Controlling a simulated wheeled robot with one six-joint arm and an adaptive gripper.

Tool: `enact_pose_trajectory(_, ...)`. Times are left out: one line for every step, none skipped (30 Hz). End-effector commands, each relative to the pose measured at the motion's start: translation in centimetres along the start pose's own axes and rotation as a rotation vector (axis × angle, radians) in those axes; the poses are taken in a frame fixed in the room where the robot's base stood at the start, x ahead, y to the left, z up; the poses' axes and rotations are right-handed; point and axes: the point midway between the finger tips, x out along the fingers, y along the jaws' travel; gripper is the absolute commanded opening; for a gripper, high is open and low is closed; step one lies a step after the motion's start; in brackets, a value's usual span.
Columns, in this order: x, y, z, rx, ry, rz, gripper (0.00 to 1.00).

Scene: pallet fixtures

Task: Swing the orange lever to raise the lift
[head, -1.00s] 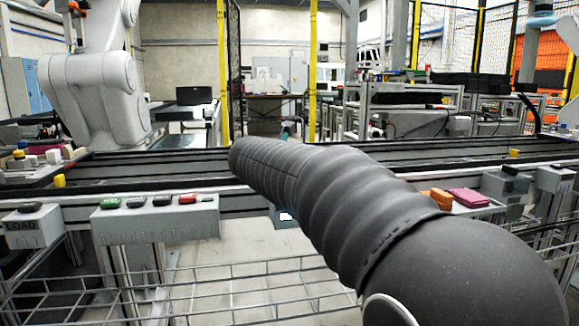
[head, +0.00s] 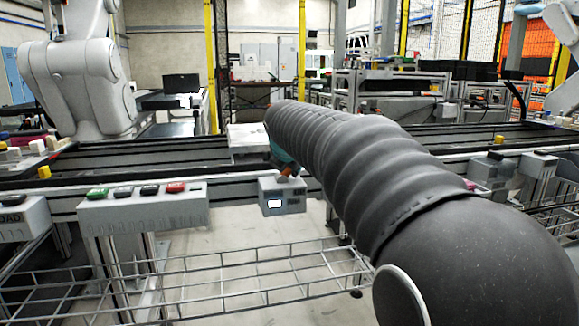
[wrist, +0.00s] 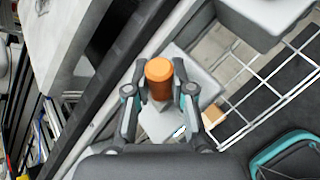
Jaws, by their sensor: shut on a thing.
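The orange lever (wrist: 158,72) shows in the wrist view as a short orange cylinder above a grey box. My gripper (wrist: 160,88) has one finger on each side of it and is shut on it. In the head view a small bit of orange lever (head: 291,171) shows above the grey box with a lit white screen (head: 282,198), at the conveyor's front edge. My arm's dark sleeve hides most of the gripper there. A pale flat plate (head: 247,134) lies on the conveyor just behind; I cannot tell whether it is the lift.
A grey button panel (head: 143,210) with green, black and red buttons stands left of the lever box. A wire mesh tray (head: 230,275) runs below the conveyor (head: 150,155). More grey boxes (head: 490,168) line the conveyor at right. A white robot arm (head: 75,80) stands behind at left.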

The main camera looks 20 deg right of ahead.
Motion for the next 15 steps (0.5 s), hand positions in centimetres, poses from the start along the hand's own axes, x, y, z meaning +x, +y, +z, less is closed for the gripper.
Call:
enact_pose_trajectory(0.05,-0.03,-0.04,0.002,0.002,0.000,0.00)
enact_pose_trajectory(0.05,-0.03,-0.04,0.003,0.002,0.000,0.00)
enact_pose_trajectory(0.06,-0.04,-0.04,0.003,0.003,0.000,0.00)
enact_pose_trajectory(0.06,-0.03,-0.05,0.003,0.003,0.000,0.00)
enact_pose_trajectory(0.06,-0.04,-0.05,0.003,0.003,0.000,0.00)
enact_pose_trajectory(0.06,-0.04,-0.06,0.003,0.003,0.000,0.00)
enact_pose_trajectory(0.06,-0.04,-0.06,0.003,0.003,0.000,0.00)
enact_pose_trajectory(0.06,-0.04,-0.06,0.003,0.003,0.000,0.00)
enact_pose_trajectory(0.07,-0.04,-0.07,0.003,0.003,0.000,0.00)
enact_pose_trajectory(0.07,-0.04,-0.07,0.003,0.003,-0.001,0.00)
enact_pose_trajectory(0.07,-0.04,-0.07,0.003,0.003,-0.001,0.25)
enact_pose_trajectory(0.07,-0.04,-0.08,0.003,0.003,-0.001,0.35)
enact_pose_trajectory(0.07,-0.04,-0.08,0.003,0.003,-0.001,0.42)
enact_pose_trajectory(0.07,-0.04,-0.08,0.003,0.003,-0.001,0.49)
enact_pose_trajectory(0.06,-0.04,-0.07,0.003,0.003,-0.001,0.49)
